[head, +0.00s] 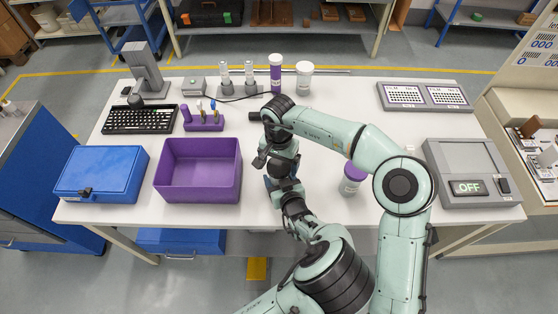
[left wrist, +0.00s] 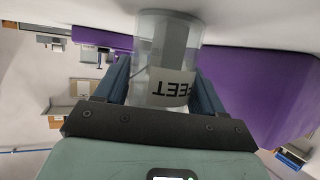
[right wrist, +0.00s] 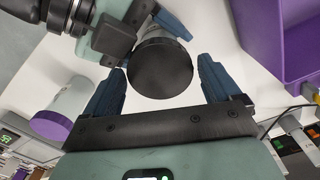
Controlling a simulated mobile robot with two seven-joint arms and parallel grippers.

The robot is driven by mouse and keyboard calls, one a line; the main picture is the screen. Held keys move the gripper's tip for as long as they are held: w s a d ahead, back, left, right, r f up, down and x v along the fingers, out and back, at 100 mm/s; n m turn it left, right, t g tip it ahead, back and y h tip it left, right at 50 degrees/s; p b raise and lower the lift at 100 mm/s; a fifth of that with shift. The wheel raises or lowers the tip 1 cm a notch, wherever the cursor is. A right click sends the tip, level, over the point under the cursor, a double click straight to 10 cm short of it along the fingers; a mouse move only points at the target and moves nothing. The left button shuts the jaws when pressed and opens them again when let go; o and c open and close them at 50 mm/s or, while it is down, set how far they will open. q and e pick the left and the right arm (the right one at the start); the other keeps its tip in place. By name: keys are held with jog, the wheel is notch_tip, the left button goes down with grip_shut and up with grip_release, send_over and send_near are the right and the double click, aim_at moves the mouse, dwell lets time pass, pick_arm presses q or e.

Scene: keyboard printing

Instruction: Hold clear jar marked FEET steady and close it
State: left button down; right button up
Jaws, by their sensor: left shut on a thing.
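The clear jar marked FEET (left wrist: 165,60) stands between the fingers of my left gripper (left wrist: 160,88), which is shut on it. Its label reads upside down in the left wrist view. In the right wrist view a round black lid (right wrist: 160,68) is seen from above, over the jar's end; I cannot tell how firmly it sits. My right gripper (right wrist: 157,88) is open, with one finger on each side of the lid and gaps between. In the head view the right gripper (head: 281,172) is above the left one, and my arms largely hide the jar.
A purple bin (head: 198,142) stands close on the left, with a blue case (head: 101,174) beyond it. A purple-lidded jar (head: 351,181) stands to the right. A grey device reading OFF (head: 465,160) is at the far right. Tall containers (head: 303,79) stand at the back.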

jog(key=c, duration=0.8)
jog(key=o, duration=1.2)
jog(key=shift+c, duration=0.2)
jog(key=shift+r, duration=2.3)
notch_tip(320, 180, up, 12)
pick_arm(q)
grip_release()
